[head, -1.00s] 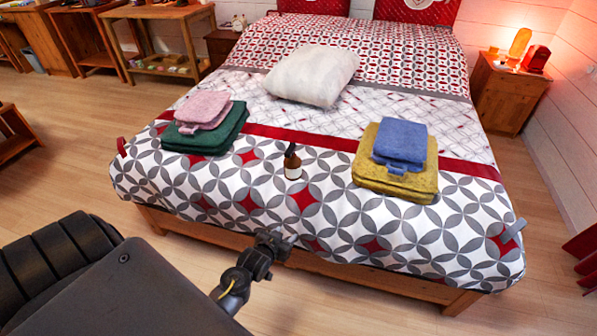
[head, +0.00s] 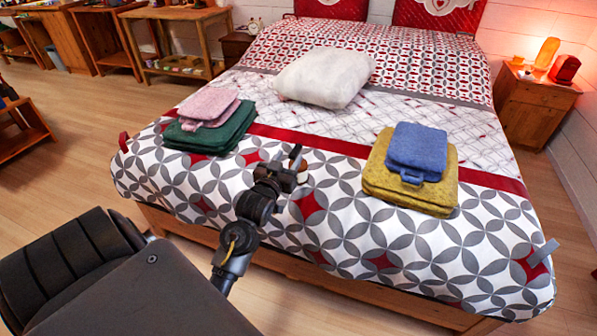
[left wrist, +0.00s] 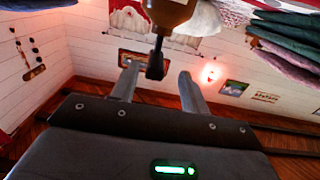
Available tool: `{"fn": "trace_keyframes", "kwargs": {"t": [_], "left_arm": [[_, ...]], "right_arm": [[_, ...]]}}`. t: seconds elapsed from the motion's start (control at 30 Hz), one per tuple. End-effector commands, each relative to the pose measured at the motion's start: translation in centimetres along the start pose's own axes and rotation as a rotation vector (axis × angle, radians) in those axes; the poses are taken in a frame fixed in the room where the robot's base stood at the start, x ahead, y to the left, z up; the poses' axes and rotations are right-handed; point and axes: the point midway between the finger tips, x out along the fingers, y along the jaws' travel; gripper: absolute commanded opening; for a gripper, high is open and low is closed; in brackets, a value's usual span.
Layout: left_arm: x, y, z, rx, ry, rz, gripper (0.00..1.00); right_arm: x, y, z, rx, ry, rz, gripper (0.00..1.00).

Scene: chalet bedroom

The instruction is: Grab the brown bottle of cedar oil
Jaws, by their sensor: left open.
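The brown bottle (head: 303,166) stands on the bed near its foot end, between two towel stacks. In the head view my left gripper (head: 290,175) is in front of it and hides most of it. In the left wrist view, where the room appears upside down, the bottle's brown body (left wrist: 170,10) is at the top edge and its black pump head (left wrist: 155,64) points down. My open left gripper (left wrist: 159,71) shows there with the pump head between its two fingers in the picture. I cannot tell whether they touch. My right gripper is not in view.
Green and pink towels (head: 209,120) lie left of the bottle, and yellow and blue towels (head: 415,180) lie right. A white pillow (head: 325,77) lies farther back on the bed (head: 370,240). The patterned cover around the bottle is otherwise clear.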

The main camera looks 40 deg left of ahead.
Motion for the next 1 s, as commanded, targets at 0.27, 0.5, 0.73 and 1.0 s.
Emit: {"fn": "trace_keyframes", "kwargs": {"t": [0.27, 0.5, 0.73, 1.0], "left_arm": [[1.2, 0.3, 0.1, -0.001, 0.001, 0.003, 0.45], [4.7, 0.8, 0.5, 0.001, 0.002, 0.004, 0.45], [5.8, 0.8, 0.5, 0.001, 0.001, 0.004, 0.45], [5.7, 0.8, 0.5, 0.001, 0.0, 0.004, 0.28]], "right_arm": [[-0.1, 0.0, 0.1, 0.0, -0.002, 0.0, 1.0], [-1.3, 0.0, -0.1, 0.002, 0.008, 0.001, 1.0], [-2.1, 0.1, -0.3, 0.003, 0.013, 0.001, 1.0], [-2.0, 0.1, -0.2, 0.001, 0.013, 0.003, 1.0]]}}
